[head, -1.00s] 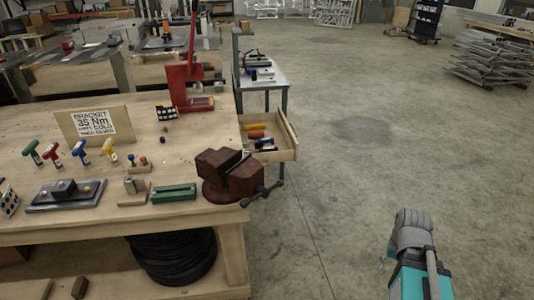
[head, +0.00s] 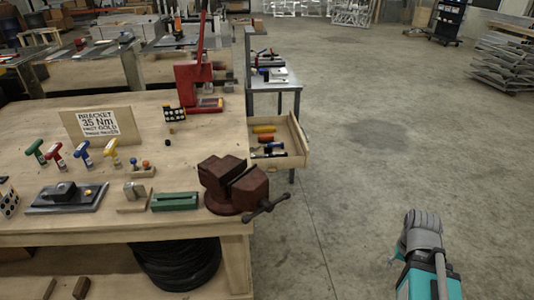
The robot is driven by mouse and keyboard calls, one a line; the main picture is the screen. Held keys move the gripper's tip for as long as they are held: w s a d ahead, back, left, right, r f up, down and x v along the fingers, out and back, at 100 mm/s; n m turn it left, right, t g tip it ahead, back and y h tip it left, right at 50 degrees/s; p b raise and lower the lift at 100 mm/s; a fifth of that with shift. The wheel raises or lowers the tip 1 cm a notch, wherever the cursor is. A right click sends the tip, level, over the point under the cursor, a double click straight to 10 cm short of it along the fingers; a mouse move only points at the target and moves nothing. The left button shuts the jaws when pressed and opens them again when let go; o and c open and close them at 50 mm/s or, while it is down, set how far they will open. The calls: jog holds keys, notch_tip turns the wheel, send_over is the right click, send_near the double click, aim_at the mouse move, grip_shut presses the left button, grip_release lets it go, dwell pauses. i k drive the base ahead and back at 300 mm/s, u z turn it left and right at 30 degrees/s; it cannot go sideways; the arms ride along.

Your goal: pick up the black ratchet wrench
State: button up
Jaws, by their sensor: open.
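I cannot single out a black ratchet wrench for certain. The open drawer (head: 294,133) at the bench's right end holds several small tools, including a yellow-orange one, a red one and a dark item with blue (head: 268,150). These are too small to name surely. My grey and teal arm shows at the lower right, over the floor and well apart from the bench. My gripper's fingers are not in view.
A grey cart (head: 284,84) stands behind the drawer.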

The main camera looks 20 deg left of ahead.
aim_at(253, 156)
jog(key=u, duration=0.1)
jog(key=i, duration=1.55)
jog(key=u, duration=0.95)
jog(key=i, duration=0.45)
jog(key=u, duration=0.2)
jog(key=k, duration=0.95)
jog(key=u, duration=0.15)
jog(key=i, duration=0.2)
